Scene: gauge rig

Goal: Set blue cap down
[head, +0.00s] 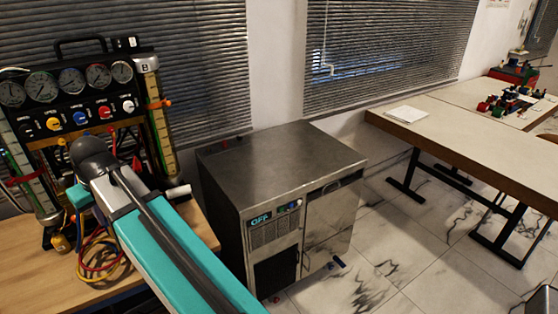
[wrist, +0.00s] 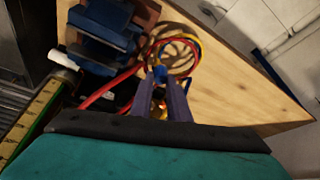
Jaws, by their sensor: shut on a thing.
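My gripper (wrist: 160,76) shows in the wrist view with its two dark fingers close together, pointing down over the wooden bench. A small blue piece, apparently the blue cap (wrist: 160,71), shows at the fingertips, mostly hidden by them. I cannot tell whether it touches anything below. In the head view my own teal arm reaches toward the gauge rig (head: 75,85), and the gripper and cap are hidden there.
Coiled red and yellow hoses (wrist: 190,45) lie on the bench (wrist: 235,75) by the fingertips. Blue blocks (wrist: 105,30) stand at upper left. Bare wood lies to the right. A steel cabinet (head: 285,165) stands beside the bench; a long table (head: 460,125) is further right.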

